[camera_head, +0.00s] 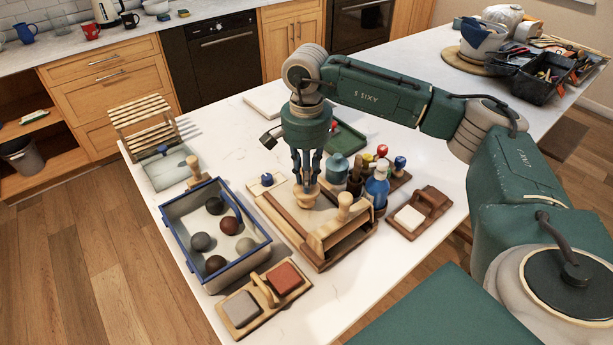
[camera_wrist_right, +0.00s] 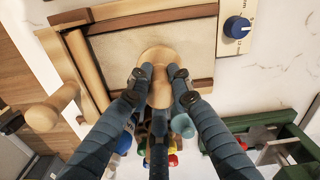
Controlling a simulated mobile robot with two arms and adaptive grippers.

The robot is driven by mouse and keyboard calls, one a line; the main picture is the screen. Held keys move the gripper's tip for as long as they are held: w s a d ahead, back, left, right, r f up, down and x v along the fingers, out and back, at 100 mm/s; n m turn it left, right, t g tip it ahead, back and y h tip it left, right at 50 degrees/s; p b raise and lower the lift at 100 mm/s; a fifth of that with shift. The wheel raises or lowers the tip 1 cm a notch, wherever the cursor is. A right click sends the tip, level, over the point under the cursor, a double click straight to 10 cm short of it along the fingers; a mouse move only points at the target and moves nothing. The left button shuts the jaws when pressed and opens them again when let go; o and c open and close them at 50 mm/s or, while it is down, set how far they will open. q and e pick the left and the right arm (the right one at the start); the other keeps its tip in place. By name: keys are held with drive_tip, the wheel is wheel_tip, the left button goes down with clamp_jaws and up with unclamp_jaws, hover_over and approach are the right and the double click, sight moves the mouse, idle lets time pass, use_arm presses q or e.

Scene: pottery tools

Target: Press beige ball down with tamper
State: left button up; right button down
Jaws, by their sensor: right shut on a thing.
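My right gripper (camera_head: 307,180) is shut on a light wooden tamper (camera_head: 306,195) with a round head. In the right wrist view the fingers (camera_wrist_right: 162,85) close around the tamper's handle, and its round head (camera_wrist_right: 157,56) is over the pale bed of a wooden-framed tray (camera_head: 284,211). I cannot tell whether the head touches the bed. No ball shows on the tray; anything beneath the tamper is hidden. A pale, beige-grey ball (camera_head: 245,246) lies in the blue-rimmed bin (camera_head: 262,235) among darker balls. My left gripper is not in view.
A knobbed wooden piece (camera_head: 345,206) stands at the tray's near right end. A blue bottle (camera_head: 377,188) and coloured-knob tools are close on the right. A block holder (camera_head: 264,298) lies in front. A small blue-knob device (camera_head: 266,180) sits behind the tray.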

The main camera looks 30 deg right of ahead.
drive_tip(key=shift+f+b, duration=0.7)
drive_tip(key=shift+f, duration=0.2)
drive_tip(key=shift+s+f, duration=0.1)
drive_tip(key=shift+r+p, duration=0.4)
drive_tip(key=shift+r, duration=0.55)
drive_tip(key=shift+r, duration=0.1)
